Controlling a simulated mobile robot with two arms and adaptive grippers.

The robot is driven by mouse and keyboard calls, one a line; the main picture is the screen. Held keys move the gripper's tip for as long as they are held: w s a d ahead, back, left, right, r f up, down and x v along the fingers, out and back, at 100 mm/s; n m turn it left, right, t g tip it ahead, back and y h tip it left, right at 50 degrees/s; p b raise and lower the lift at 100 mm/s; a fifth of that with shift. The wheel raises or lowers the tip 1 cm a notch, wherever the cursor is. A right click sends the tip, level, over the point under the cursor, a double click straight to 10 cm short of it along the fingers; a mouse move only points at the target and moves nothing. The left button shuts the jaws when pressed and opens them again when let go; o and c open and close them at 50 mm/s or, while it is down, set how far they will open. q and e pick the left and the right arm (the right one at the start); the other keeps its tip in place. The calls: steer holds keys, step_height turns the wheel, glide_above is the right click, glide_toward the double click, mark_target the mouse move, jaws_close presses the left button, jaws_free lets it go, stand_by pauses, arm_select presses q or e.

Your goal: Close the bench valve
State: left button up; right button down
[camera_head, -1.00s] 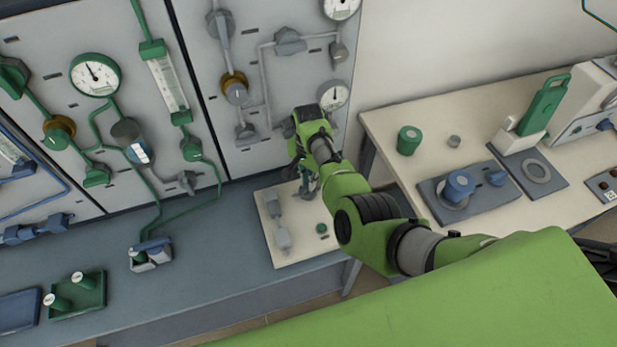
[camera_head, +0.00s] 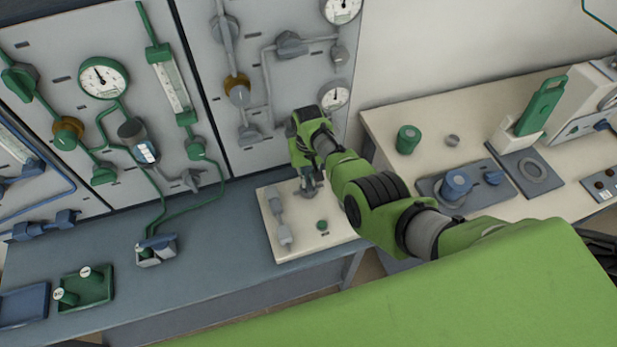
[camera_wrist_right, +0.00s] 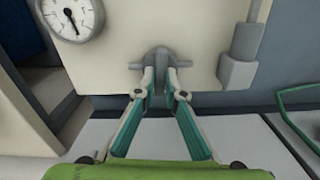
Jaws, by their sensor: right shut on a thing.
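The bench valve is a grey handle with a crossbar, seen in the right wrist view (camera_wrist_right: 160,62) against a cream board (camera_wrist_right: 120,82). My right gripper (camera_wrist_right: 161,80) has its two teal-and-grey fingers closed around the handle from below in that picture. In the head view the cream board (camera_head: 291,250) lies on the blue-grey bench, and my right gripper (camera_head: 309,184) reaches down to its back part. My own wrist and fingers mostly hide the valve there. My left gripper is not in view.
Grey fittings (camera_head: 284,235) and a green knob (camera_head: 322,225) sit on the same board. A gauge (camera_wrist_right: 72,15) shows at the wrist view's upper left. Upright panels with pipes and gauges (camera_head: 103,77) stand behind. A white table (camera_head: 385,118) with equipment is at right.

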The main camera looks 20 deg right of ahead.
mark_target(308, 181)
steer(key=shift+n, duration=0.6)
steer(key=c, duration=2.1)
jaws_free()
step_height(308, 181, up, 12)
